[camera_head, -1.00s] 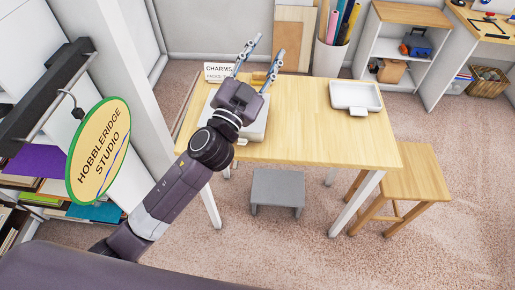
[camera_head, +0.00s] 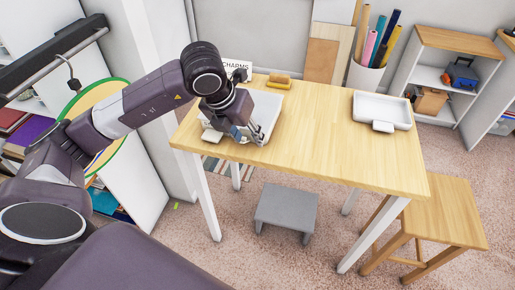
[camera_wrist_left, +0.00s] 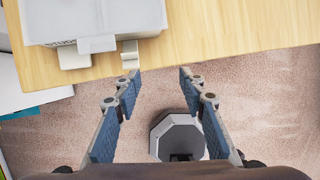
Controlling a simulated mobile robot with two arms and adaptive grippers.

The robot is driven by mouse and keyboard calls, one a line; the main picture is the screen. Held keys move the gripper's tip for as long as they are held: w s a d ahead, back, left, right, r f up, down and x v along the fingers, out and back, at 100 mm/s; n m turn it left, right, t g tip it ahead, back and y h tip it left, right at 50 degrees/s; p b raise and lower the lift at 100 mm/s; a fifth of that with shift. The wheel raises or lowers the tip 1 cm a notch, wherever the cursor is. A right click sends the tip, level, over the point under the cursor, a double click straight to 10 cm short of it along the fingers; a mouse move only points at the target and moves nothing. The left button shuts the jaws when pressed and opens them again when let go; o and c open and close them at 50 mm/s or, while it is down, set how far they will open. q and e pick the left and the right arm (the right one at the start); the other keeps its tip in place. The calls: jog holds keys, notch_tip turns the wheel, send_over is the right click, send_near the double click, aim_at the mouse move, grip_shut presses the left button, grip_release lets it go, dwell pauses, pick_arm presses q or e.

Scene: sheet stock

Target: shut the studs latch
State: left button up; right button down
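A pale grey case (camera_head: 268,108) lies at the left end of the wooden table, partly hidden by my left gripper. In the left wrist view the case (camera_wrist_left: 60,20) is at the upper left, with pale tabs (camera_wrist_left: 97,44) at its front edge. A small separate pale tab (camera_wrist_left: 130,55) sits at the table edge, just beyond the left fingertip. My right gripper is out of view.
A white tray (camera_head: 404,112) with a front tab lies at the table's right. A yellow-brown block (camera_head: 279,81) and a CHARMS sign (camera_head: 238,67) stand behind the case. A grey step (camera_head: 287,207) and wooden stool (camera_head: 440,215) are below. The table's middle (camera_head: 320,140) is clear.

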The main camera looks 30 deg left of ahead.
aim_at(243, 139)
pick_arm(q)
jog(key=shift+n+y, duration=0.3)
jog(key=shift+y, duration=0.6)
jog(key=a+f, duration=0.1)
jog(key=f, duration=0.1)
jog(key=w+a+f+p, duration=0.1)
jog(key=a+f, duration=0.1)
jog(key=w+a+f, duration=0.1)
jog(key=f, duration=0.1)
jog(key=shift+w+a, duration=0.15)
jog(key=shift+w, duration=0.05)
jog(key=shift+w+f, duration=0.15)
jog(key=shift+f, duration=0.35)
jog(key=shift+c, duration=0.4)
